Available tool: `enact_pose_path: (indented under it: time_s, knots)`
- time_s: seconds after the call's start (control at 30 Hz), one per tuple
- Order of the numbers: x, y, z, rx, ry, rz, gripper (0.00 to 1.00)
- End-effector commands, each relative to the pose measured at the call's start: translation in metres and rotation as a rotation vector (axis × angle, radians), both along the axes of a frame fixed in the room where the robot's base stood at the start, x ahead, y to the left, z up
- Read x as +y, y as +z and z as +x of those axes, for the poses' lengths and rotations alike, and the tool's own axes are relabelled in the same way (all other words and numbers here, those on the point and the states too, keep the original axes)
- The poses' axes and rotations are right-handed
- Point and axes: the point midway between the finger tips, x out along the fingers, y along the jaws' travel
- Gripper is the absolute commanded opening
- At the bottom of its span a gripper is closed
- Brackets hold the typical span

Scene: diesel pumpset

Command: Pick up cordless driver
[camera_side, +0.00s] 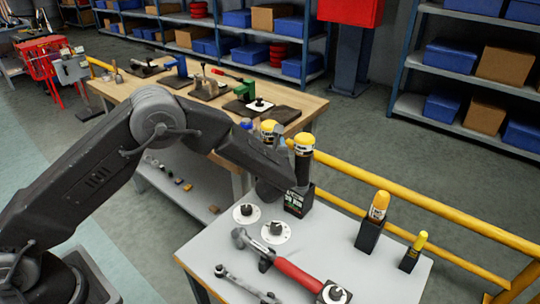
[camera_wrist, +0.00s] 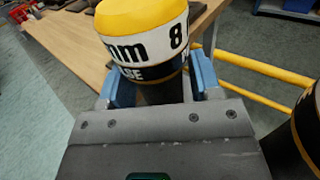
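A yellow-topped cylinder (camera_wrist: 148,45) with a white printed band and dark lower body fills the middle of the wrist view. It carries no visible name; I take it as the cordless driver. My gripper (camera_wrist: 162,88) has a blue pad against each side of its dark body, with no clear gap. In the side view the yellow top (camera_side: 268,129) shows beyond my gripper (camera_side: 265,127); its lower part is hidden behind my wrist. Whether it is lifted or still stands on something cannot be told.
A similar yellow-topped tool (camera_side: 304,144) stands close on the right. Two more, one larger (camera_side: 379,206) and one small (camera_side: 420,240), stand in black holders on the grey table (camera_side: 395,278). A red-handled tool (camera_side: 298,276) lies in front. A yellow rail (camera_side: 450,217) runs behind.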

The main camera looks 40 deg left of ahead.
Motion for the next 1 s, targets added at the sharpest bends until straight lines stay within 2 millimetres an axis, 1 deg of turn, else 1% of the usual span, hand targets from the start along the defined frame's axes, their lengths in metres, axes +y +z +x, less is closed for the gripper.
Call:
enact_pose_path:
  time_s: [0.03,0.07,0.6,0.87,1.0]
  knots:
    - [0.000,0.000,0.000,0.000,0.000,0.000,0.54]
    - [0.000,0.000,0.000,0.000,0.000,0.000,0.51]
    - [0.000,0.000,0.000,-0.001,0.000,-0.001,0.00]
    - [0.000,0.003,0.000,-0.006,0.000,0.000,0.00]
    - [0.000,0.010,0.001,-0.008,0.000,-0.001,0.00]
